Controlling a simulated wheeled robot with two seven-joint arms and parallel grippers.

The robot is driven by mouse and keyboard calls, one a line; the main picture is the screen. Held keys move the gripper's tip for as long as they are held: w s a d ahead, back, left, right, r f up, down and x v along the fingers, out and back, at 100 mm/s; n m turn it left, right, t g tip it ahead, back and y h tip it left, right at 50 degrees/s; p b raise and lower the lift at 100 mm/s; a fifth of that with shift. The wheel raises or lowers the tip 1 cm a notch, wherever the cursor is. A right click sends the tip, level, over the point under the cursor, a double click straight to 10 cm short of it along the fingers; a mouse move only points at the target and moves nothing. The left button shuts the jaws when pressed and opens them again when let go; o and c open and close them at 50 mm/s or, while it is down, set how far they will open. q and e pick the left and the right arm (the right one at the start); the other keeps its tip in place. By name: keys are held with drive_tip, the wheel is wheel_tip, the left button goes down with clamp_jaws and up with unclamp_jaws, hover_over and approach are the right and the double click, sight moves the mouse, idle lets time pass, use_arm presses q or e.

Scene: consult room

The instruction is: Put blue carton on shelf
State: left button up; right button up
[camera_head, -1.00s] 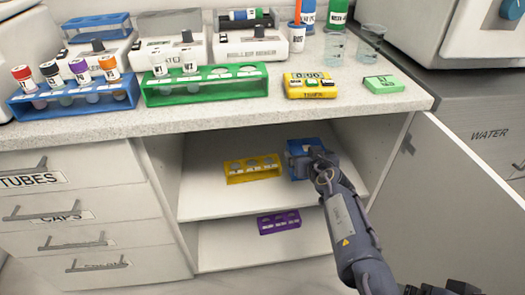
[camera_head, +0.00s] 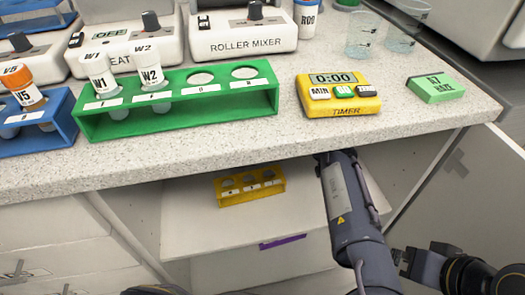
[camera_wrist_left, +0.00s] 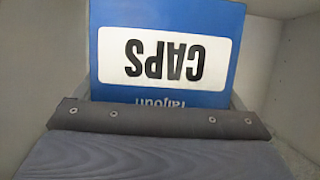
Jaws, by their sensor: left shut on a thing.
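The blue carton (camera_wrist_left: 165,55) shows in the left wrist view, with a white label reading CAPS upside down. My left gripper (camera_wrist_left: 160,118) is shut on it, its dark finger across the carton's near edge. In the head view my left arm reaches under the counter into the open cabinet, and the counter edge hides the gripper and carton. The cabinet's upper shelf (camera_head: 195,232) is pale. I cannot tell whether the carton touches it. My right gripper (camera_head: 402,263) is at the lower right, outside the cabinet, with its finger gap unclear.
A yellow rack (camera_head: 250,187) stands on the upper shelf, left of my left arm. A purple rack (camera_head: 283,242) shows partly below the shelf edge. The counter (camera_head: 200,150) overhangs the cabinet; an open door (camera_head: 465,200) stands at the right.

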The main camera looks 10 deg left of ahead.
use_arm(q)
drive_tip(key=a+f, duration=0.1)
drive_tip(key=a+b, duration=0.1)
drive_tip(key=a, duration=0.1)
drive_tip(key=s+a+f, duration=0.1)
drive_tip(key=shift+a+f, duration=0.3)
drive_tip(key=shift+f, duration=0.05)
drive_tip(key=a+f+b, duration=0.2)
drive_tip(key=f, duration=0.1)
drive_tip(key=a+f+b, duration=0.1)
drive_tip(key=a+f, duration=0.1)
drive_tip(key=shift+s+a, duration=0.1)
drive_tip(key=shift+s, duration=0.25)
wheel_tip(320, 180, down, 4)
drive_tip(key=shift+a+r+b, duration=0.15)
drive_tip(key=shift+r+b, duration=0.05)
drive_tip(key=shift+b, duration=1)
drive_tip(key=shift+r, duration=0.15)
drive_tip(key=o, duration=0.9)
